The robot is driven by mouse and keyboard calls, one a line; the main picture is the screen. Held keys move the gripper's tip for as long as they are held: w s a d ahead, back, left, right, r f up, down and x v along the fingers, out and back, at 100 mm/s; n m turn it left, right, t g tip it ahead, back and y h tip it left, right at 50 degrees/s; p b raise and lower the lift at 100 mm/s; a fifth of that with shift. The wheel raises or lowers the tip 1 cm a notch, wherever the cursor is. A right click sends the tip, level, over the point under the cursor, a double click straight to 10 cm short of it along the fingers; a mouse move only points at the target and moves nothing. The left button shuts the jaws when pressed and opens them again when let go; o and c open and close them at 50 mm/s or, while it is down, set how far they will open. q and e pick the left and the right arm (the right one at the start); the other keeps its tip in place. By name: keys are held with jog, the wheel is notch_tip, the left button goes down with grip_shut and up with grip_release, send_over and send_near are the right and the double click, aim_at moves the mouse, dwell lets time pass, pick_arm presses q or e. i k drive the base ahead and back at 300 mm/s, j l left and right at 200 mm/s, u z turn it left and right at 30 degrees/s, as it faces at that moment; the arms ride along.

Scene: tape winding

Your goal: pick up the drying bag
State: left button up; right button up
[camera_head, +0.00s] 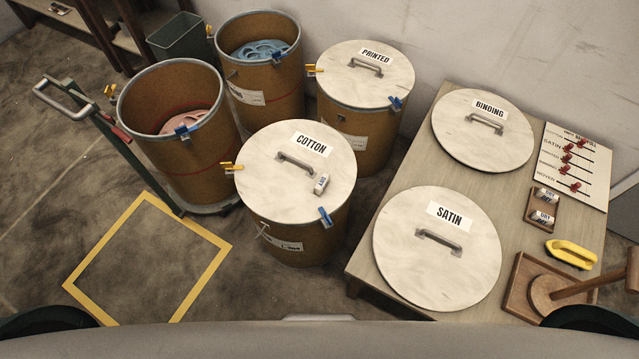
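Two small white packets with dark lettering that looks like "DRY", an upper one (546,195) and a lower one (541,216), lie in a small brown tray (530,207) on the table at the right. Another small white packet (321,184) with dark marking lies on the COTTON lid (263,178), right of its handle; its lettering is too small to read surely. Neither of my grippers is in view.
The wooden table (408,180) bears the SATIN lid (401,260), the BINDING lid (460,140), a board with red pegs (595,160), a yellow tool (571,254) and a wooden tool in a tray. Open drums (195,160) stand left. A yellow floor square (95,245) is empty.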

aim_at(320, 188)
jog(key=j, duration=0.6)
jog(key=i+j, duration=0.15)
jog(key=j, duration=1.05)
jog(key=z, duration=1.55)
jog(key=i+j, duration=0.05)
